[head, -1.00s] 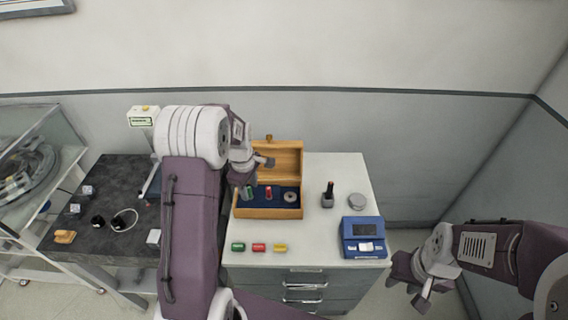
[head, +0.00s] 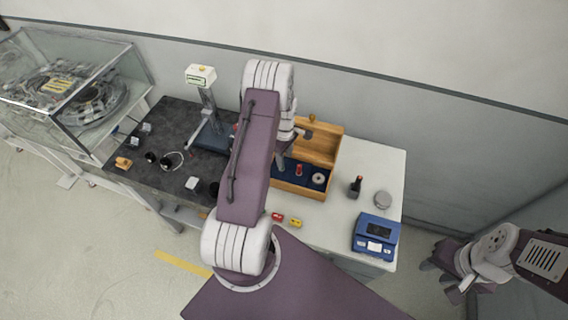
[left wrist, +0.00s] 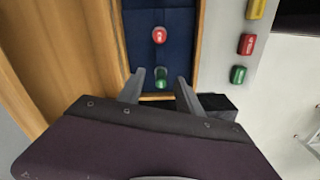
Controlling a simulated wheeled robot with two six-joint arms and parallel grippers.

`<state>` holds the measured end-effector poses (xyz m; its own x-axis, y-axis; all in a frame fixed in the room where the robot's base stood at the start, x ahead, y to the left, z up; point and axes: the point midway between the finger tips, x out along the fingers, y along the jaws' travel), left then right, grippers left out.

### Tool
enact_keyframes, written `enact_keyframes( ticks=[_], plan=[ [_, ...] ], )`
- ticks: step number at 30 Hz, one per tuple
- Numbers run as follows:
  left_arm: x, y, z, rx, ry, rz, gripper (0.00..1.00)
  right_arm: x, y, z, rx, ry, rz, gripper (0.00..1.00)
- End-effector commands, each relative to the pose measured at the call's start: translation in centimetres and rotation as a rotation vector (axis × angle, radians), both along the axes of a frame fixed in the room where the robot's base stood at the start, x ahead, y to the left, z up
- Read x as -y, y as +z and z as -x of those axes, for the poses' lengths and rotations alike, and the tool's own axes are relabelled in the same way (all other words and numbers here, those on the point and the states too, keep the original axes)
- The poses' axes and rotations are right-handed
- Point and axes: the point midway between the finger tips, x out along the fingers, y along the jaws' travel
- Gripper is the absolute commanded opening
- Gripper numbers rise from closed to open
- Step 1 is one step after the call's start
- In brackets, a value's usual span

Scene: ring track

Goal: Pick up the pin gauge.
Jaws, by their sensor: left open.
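The wooden box (head: 303,188) stands open on the light cabinet top, with a blue lining. In the left wrist view, a green cylinder (left wrist: 161,84) and a red cylinder (left wrist: 159,35) stand in it; a metal ring (head: 318,178) lies to the right in the head view. I cannot tell for certain which piece is the pin gauge. My left gripper (left wrist: 160,77) is open and pointed down over the box, its fingers on either side of the green cylinder and not visibly gripping it. My arm hides this in the head view. My right gripper (head: 445,277) is open and empty, right of the cabinet.
Loose red (head: 277,217) and yellow (head: 295,222) pieces lie before the box; a green piece (left wrist: 238,74) lies beside them. A dark holder (head: 355,187), a round metal disc (head: 382,199) and a blue device (head: 376,236) stand to the right. The box's raised lid is close to my left gripper.

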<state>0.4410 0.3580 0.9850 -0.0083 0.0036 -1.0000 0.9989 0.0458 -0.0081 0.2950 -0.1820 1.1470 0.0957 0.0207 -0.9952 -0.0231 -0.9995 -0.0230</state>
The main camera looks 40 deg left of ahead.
Motion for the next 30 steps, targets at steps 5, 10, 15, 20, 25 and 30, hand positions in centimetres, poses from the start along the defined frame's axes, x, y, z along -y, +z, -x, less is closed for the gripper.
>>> enact_keyframes(
  ticks=[5, 10, 15, 20, 25, 30],
  plan=[
    [-0.3, -1.1, 0.1, -0.004, 0.001, 0.002, 0.42, 0.0, 1.2, 0.0, -0.001, 0.0, 0.0, 0.36],
    [-0.6, -3.9, -0.1, -0.003, 0.001, 0.001, 0.42, 0.0, 2.4, 0.0, 0.0, 0.0, 0.0, 0.36],
    [-0.6, -5.2, -0.2, 0.0, 0.0, 0.0, 0.42, 0.0, 2.5, 0.0, 0.0, 0.0, 0.0, 0.36],
    [-0.6, -5.2, -0.2, 0.001, 0.0, 0.0, 0.42, 0.0, 2.4, 0.0, 0.0, 0.0, 0.0, 0.36],
    [-0.6, -5.2, -0.2, 0.001, 0.0, 0.0, 0.0, 0.0, 2.4, 0.0, 0.0, 0.0, 0.0, 0.36],
    [-0.6, -5.2, -0.2, 0.001, 0.0, 0.0, 0.0, 0.0, 2.4, 0.0, 0.0, 0.0, 0.0, 0.36]
  ],
)
